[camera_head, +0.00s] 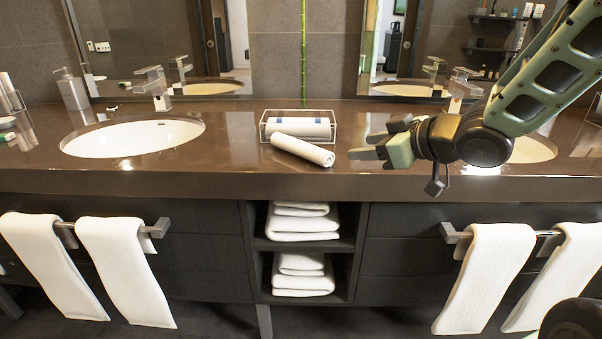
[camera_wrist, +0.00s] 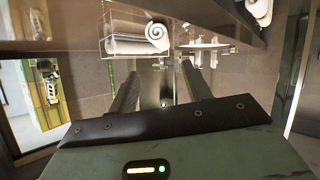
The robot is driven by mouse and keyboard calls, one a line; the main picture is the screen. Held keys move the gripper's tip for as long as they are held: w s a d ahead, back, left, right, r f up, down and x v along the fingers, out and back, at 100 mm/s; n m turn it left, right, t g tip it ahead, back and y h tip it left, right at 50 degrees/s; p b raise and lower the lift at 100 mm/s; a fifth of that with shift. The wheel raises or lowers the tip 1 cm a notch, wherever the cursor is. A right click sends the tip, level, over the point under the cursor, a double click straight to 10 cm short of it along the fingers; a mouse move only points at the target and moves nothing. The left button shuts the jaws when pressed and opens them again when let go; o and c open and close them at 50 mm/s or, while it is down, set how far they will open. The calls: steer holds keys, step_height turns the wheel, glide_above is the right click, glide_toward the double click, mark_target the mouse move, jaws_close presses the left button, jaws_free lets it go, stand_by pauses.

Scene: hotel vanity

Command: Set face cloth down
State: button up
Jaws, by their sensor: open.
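A white rolled face cloth (camera_head: 302,150) lies on the brown counter (camera_head: 232,160), slanting towards the front edge, just in front of a clear box (camera_head: 265,134). The box holds another white roll (camera_head: 300,127) with a dark band. My gripper (camera_head: 360,146) is to the right of the loose cloth, apart from it, with its fingers pointing left. It is open, and nothing shows between the fingers in the wrist view (camera_wrist: 160,80).
A sink (camera_head: 130,138) with a faucet (camera_head: 153,88) is at the left. Another sink (camera_head: 533,149) is partly hidden behind my arm. A soap dispenser (camera_head: 71,90) stands at the back left. Folded towels (camera_head: 302,222) fill shelves below. The counter between the left sink and the box is clear.

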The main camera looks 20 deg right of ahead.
steer(key=p, duration=0.5)
glide_toward(312, 151)
steer(key=shift+t+y, duration=0.3)
steer(key=w+f, duration=0.2)
steer(key=w, duration=0.1)
steer(key=w+f, duration=0.1)
steer(key=w, duration=0.1)
steer(key=shift+w+a, duration=0.1)
steer(key=shift+a, duration=0.3)
steer(key=shift+x, duration=3)
steer(key=shift+f, duration=0.15)
steer(key=c, duration=0.7)
